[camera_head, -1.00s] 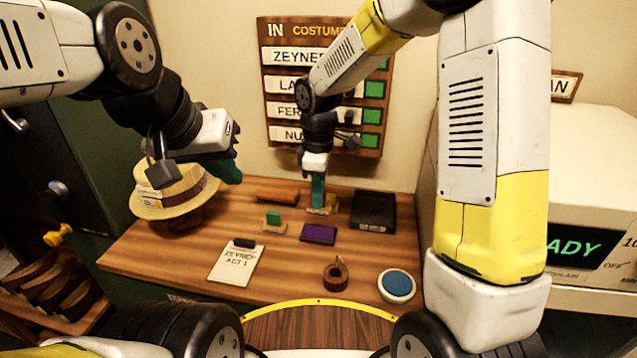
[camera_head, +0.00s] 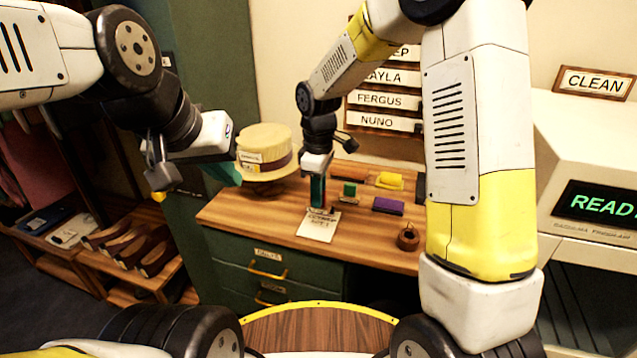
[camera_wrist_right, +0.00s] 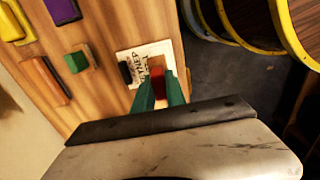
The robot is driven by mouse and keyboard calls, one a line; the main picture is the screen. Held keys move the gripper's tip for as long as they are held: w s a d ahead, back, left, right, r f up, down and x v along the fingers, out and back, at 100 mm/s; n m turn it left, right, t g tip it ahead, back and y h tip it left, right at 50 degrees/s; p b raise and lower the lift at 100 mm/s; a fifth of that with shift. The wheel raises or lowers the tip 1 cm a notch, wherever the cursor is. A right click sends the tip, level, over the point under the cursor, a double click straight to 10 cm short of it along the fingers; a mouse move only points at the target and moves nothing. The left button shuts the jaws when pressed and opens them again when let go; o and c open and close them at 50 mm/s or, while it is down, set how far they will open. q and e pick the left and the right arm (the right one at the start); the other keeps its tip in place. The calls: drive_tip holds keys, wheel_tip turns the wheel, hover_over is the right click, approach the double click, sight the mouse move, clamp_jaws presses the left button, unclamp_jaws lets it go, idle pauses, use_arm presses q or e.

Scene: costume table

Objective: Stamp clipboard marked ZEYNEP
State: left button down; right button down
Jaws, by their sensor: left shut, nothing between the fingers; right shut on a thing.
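The clipboard (camera_head: 318,228) lies on the wooden table near its front edge, its paper facing up. In the right wrist view, the clipboard (camera_wrist_right: 139,53) shows the printed name ZEYNEP, partly covered, and a black clip. My right gripper (camera_head: 318,207) is upright over the clipboard. In the wrist view its green fingers are shut on a small red stamp (camera_wrist_right: 158,73), mostly hidden between them. I cannot tell whether the stamp touches the paper. My left gripper (camera_head: 225,173) is shut and empty, in front of the straw hat at the left.
The straw hat (camera_head: 262,143) stands at the table's left end. A green block (camera_head: 349,191), a purple pad (camera_head: 388,206), a yellow item (camera_head: 389,181) and a brown bar (camera_head: 349,170) lie behind and right of the clipboard.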

sight(315, 212)
drive_tip(key=shift+s+a+f, duration=0.15)
drive_tip(key=shift+a+f, duration=0.05)
drive_tip(key=shift+a, duration=0.1)
drive_tip(key=shift+f, duration=2.85)
drive_tip(key=shift+f, duration=0.6)
drive_tip(key=shift+r, duration=0.1)
drive_tip(key=shift+r, duration=3.45)
drive_tip(key=shift+a, duration=0.1)
